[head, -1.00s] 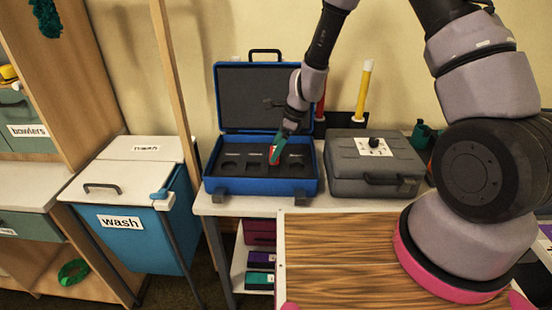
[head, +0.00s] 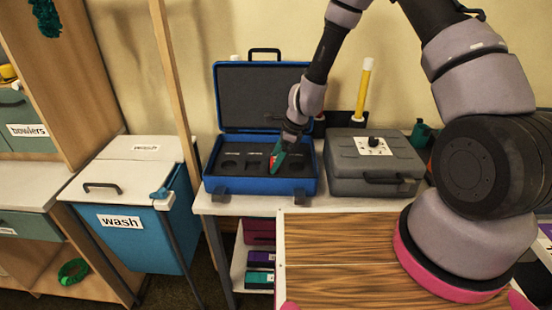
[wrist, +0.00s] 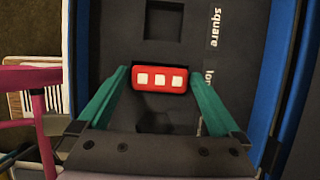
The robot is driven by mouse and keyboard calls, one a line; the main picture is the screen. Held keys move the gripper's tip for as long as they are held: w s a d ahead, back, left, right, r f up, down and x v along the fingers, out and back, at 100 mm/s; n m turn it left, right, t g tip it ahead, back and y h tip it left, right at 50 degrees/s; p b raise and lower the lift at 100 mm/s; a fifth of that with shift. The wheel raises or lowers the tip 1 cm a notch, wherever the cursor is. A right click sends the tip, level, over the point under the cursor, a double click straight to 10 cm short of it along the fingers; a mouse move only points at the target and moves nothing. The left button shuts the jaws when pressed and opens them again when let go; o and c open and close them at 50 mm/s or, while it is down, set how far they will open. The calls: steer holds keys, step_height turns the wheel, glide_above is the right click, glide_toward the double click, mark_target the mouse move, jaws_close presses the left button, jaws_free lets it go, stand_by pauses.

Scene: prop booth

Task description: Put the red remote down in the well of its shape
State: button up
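The red remote (wrist: 160,79), with three pale buttons, sits crosswise between the green fingertips of my gripper (wrist: 160,76) in the wrist view. The fingers appear closed on its two ends. In the head view my gripper (head: 278,158) is low over the right part of the dark foam in the open blue case (head: 262,186), with a bit of red showing. In the wrist view the remote is over the foam beside a partly hidden label starting "lo". A square well (wrist: 162,20) lies above it and a roundish or hexagonal well (wrist: 153,121) below. I cannot tell whether it touches the foam.
A closed grey case (head: 372,160) stands right of the blue case on the white table. The blue case's raised lid (head: 262,95) stands behind. A blue wash bin (head: 135,240) is at left, and a wooden post (head: 175,80) rises between them.

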steer(key=shift+r, duration=0.1)
steer(key=shift+r, duration=0.25)
steer(key=s+d+r+n+t, duration=0.15)
steer(key=d+r, duration=0.35)
steer(key=r, duration=0.6)
steer(key=s+d+r+n+t, duration=0.1)
steer(key=d+r+n, duration=0.25)
steer(key=r, duration=0.75)
steer(key=s+d+r+n+t, duration=0.15)
steer(key=d+r, duration=0.35)
steer(key=r, duration=0.6)
steer(key=s+d+r+n+t+h, duration=0.1)
steer(key=s+d+r+n, duration=0.3)
steer(key=s, duration=0.4)
steer(key=s+d+r+n+t+h, duration=0.1)
steer(key=s+d+r+n+t, duration=0.1)
steer(key=s+d+r+n, duration=0.2)
steer(key=s+d+r, duration=0.3)
steer(key=shift+s+d+r+h, duration=0.2)
steer(key=shift+s+r+h, duration=0.1)
steer(key=shift+s+r, duration=0.05)
